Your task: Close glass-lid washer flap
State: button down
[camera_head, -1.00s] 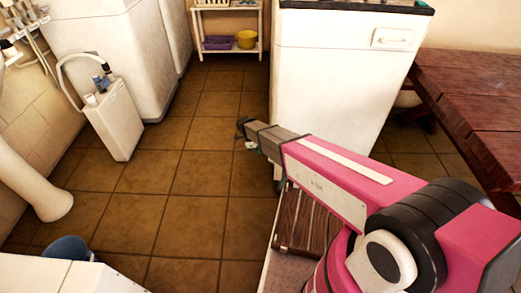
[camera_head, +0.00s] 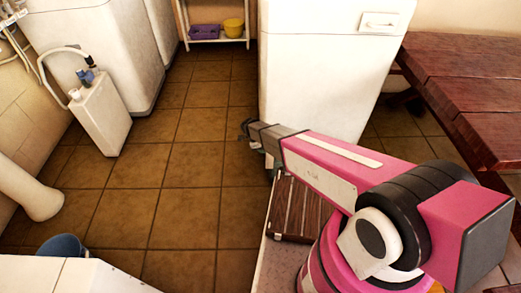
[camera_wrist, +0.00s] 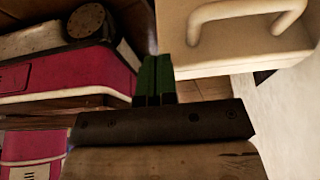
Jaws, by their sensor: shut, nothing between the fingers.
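The white washer (camera_head: 325,85) stands at the centre right in the head view, with a small handle panel (camera_head: 384,22) high on its front. Its top and glass flap are out of frame, so I cannot tell how the flap stands. My gripper (camera_head: 247,132) is at the end of the pink arm, low and at the left edge of the washer's front. In the wrist view, the green fingers (camera_wrist: 155,80) are together and empty. A cream surface with a curved handle (camera_wrist: 250,18) lies beyond them at the upper right; I cannot tell whether it belongs to the washer.
A wooden table (camera_head: 465,85) stands at the right, close to the washer. A white canister with a hose (camera_head: 100,112) and a large white appliance (camera_head: 100,50) stand at the left. The tiled floor (camera_head: 175,170) between is clear.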

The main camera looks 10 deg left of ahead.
jog(key=shift+d, duration=0.1)
jog(key=shift+s+d+n, duration=0.2)
jog(key=shift+d+n, duration=0.2)
jog(key=shift+d, duration=0.1)
